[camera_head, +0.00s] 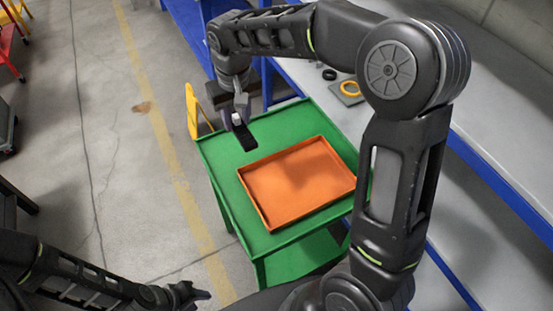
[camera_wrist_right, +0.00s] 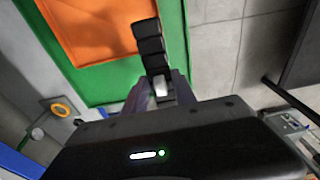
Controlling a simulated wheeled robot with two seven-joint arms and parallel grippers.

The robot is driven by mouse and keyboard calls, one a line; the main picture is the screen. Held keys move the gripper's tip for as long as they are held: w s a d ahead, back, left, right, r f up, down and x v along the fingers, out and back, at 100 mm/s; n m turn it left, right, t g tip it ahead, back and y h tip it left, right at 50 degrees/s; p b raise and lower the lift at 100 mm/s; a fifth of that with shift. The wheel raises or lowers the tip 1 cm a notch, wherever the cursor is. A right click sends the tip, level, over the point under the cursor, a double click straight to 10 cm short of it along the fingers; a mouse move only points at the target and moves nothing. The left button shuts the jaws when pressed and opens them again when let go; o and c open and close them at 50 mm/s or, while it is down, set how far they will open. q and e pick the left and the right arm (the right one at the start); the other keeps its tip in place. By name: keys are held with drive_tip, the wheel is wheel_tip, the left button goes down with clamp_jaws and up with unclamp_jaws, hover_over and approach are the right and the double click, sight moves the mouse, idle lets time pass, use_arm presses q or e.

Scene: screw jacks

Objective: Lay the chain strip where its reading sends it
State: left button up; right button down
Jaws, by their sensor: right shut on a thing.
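My right gripper (camera_head: 238,121) is shut on the dark chain strip (camera_head: 244,139). The strip sticks out past the fingertips over the far left part of a green cart (camera_head: 218,183). In the right wrist view, the strip (camera_wrist_right: 151,45) is a row of black links reaching away from the right gripper (camera_wrist_right: 161,90), with a small white piece between the fingers. An orange tray (camera_head: 260,222) lies on the cart, to the right of and nearer than the strip. My left gripper (camera_head: 203,294) is low at the left, away from the cart; its jaws are too small to judge.
A yellow upright part (camera_head: 192,112) stands at the cart's far left corner. A grey workbench (camera_head: 440,150) with blue edges runs along the right, bearing a yellow ring (camera_head: 350,88) and small dark parts. The concrete floor left of the cart is open.

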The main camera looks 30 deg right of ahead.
drive_tip(key=shift+w, duration=0.2)
drive_tip(key=shift+s+r, duration=0.1)
use_arm(q)
drive_tip(key=shift+o, duration=0.5)
use_arm(e)
drive_tip(key=shift+s+d+f+n, duration=0.15)
drive_tip(key=shift+d+f+n, duration=0.15)
drive_tip(key=s+d+f+n+y+b, duration=0.1)
drive_tip(key=s+d+f+n+b, duration=0.1)
drive_tip(key=s+d+f+n, duration=0.35)
use_arm(q)
drive_tip(key=shift+w+f+b, duration=0.1)
drive_tip(key=shift+f+b, duration=0.7)
drive_tip(key=shift+f, duration=0.95)
use_arm(e)
drive_tip(key=n+g, duration=0.1)
drive_tip(key=n, duration=1.1)
hover_over(298, 182)
drive_tip(key=shift+f, duration=2.4)
use_arm(q)
drive_tip(key=shift+r, duration=0.1)
use_arm(e)
drive_tip(key=shift+f, duration=3.15)
